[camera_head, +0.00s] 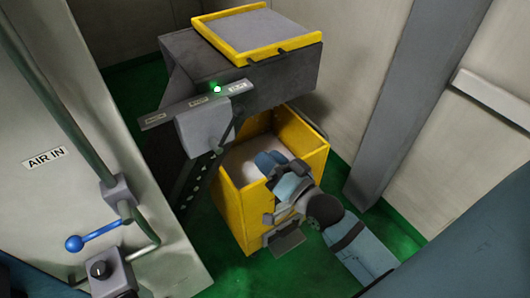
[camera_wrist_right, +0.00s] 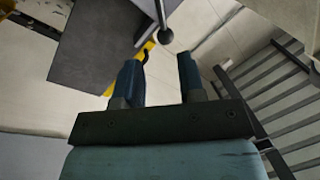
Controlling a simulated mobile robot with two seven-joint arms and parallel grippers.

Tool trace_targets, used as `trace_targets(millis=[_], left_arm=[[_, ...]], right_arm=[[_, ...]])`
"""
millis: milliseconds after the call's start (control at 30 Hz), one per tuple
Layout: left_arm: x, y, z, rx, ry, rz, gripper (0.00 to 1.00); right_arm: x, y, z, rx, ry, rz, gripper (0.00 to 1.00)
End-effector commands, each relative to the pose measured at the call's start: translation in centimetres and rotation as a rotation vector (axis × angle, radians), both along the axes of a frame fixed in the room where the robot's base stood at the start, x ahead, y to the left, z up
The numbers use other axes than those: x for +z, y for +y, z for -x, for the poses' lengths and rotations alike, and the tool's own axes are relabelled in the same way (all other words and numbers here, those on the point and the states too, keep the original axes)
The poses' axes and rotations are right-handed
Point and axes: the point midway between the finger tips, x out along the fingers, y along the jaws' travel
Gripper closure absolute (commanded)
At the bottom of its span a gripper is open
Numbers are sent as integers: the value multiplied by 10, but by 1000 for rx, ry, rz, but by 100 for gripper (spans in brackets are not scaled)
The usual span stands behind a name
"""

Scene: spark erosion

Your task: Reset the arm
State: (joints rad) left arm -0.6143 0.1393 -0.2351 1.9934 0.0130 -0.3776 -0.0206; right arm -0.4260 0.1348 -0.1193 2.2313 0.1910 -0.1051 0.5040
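My right arm comes in from the lower right in the head view. Its gripper (camera_head: 270,160) has blue fingers and is over or inside the upper opening of a yellow bin (camera_head: 238,213); the exact depth is hard to tell. In the right wrist view, the gripper (camera_wrist_right: 159,65) is open, with its two blue fingers apart and nothing between them. My left gripper is not in view.
A dark grey machine (camera_head: 285,78) with a yellow-rimmed tray (camera_head: 217,47) stands above the bin. A grey panel with a blue-knobbed lever (camera_head: 75,243) and an "AIR IN" label (camera_head: 44,158) is at left. A grey pillar (camera_head: 408,100) stands right. Green floor (camera_head: 205,240) shows below.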

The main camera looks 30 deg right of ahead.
Motion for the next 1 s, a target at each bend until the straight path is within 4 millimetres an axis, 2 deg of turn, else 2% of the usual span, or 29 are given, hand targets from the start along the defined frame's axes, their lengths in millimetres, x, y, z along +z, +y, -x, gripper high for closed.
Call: trace_targets(millis=[267, 367, 433, 500, 600, 700, 833, 1000], left_arm=[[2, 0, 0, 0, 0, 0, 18], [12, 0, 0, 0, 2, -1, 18], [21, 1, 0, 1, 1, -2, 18], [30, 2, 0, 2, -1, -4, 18], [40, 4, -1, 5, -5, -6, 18], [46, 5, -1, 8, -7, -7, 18], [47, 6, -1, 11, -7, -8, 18], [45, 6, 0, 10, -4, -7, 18]], right_arm=[[-5, 1, 1, 0, 17, 20, 64], [-33, 8, 10, 8, 101, 120, 64], [-66, 16, 24, 29, 193, 240, 64], [-102, 24, 43, 64, 290, 374, 64], [-145, 33, 73, 125, 402, 545, 64], [-176, 39, 99, 184, 475, 664, 64], [-194, 41, 115, 222, 515, 736, 64], [-196, 42, 116, 226, 518, 744, 64]])
